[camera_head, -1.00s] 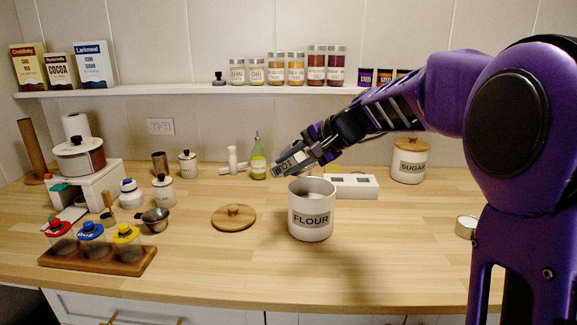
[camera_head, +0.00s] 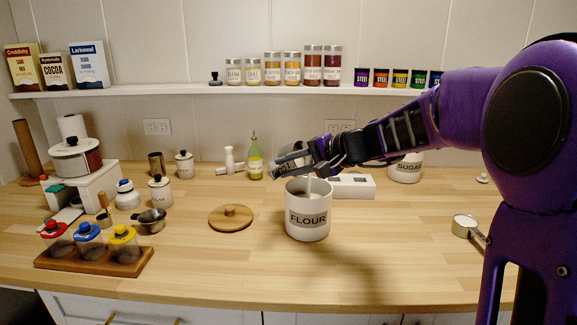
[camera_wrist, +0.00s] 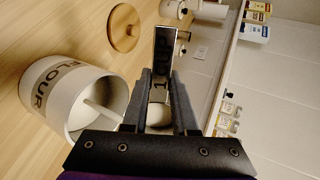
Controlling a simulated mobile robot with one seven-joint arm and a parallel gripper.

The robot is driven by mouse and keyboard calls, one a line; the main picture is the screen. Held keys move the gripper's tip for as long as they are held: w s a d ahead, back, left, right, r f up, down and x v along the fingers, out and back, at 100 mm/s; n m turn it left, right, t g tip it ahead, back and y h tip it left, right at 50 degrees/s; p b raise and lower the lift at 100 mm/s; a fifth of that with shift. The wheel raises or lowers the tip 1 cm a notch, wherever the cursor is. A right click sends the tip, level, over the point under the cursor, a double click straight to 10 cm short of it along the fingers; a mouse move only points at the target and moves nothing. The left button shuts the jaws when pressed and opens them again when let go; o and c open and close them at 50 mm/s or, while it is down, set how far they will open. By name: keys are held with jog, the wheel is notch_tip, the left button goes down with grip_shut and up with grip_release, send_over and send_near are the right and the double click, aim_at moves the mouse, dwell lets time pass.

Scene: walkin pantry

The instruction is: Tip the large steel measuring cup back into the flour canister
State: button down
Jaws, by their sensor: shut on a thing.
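The flour canister (camera_head: 308,222) is white, labelled FLOUR, upright and open on the counter. In the wrist view it shows at left (camera_wrist: 67,95), with a pale bar-like shape inside its mouth. My gripper (camera_head: 312,160) is above and just behind the canister's rim. It is shut on the steel measuring cup's flat handle, marked 1 CUP (camera_wrist: 162,65), between the fingers (camera_wrist: 160,90). The handle's marked end points left in the head view (camera_head: 283,169). The cup's bowl is mostly hidden by my gripper, so its tilt and contents cannot be told.
The wooden lid (camera_head: 231,217) lies left of the canister. A white box (camera_head: 352,187) and the sugar canister (camera_head: 405,170) stand behind. A small steel cup (camera_head: 464,225) lies at right. A wooden tray of jars (camera_head: 95,262) is front left. The front counter is clear.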

aim_at(288, 165)
jog(key=shift+s+d+f+t+y, duration=0.15)
jog(key=shift+d+f+t+y, duration=0.2)
jog(key=shift+t+y, duration=0.45)
jog(key=shift+s+d+f+t+y, duration=0.1)
jog(key=shift+d+t+y, duration=0.1)
jog(key=shift+y, duration=0.4)
jog(key=shift+s+d+t+y, duration=0.1)
jog(key=shift+d+t+y, duration=0.1)
jog(key=shift+y, duration=0.4)
jog(key=shift+s+d+t+y, duration=0.15)
jog(key=shift+t+y, duration=0.15)
jog(key=shift+y, duration=0.25)
jog(key=shift+s+d+t+y, duration=0.15)
jog(key=shift+t+y, duration=0.15)
jog(key=shift+y, duration=0.25)
jog(key=shift+w, duration=0.1)
jog(key=shift+s+d+f+t+y, duration=0.1)
jog(key=shift+d+t+y, duration=0.15)
jog(key=shift+y, duration=0.25)
jog(key=shift+s+d+t+y, duration=0.1)
jog(key=shift+t+y, duration=0.25)
jog(key=shift+y, duration=0.15)
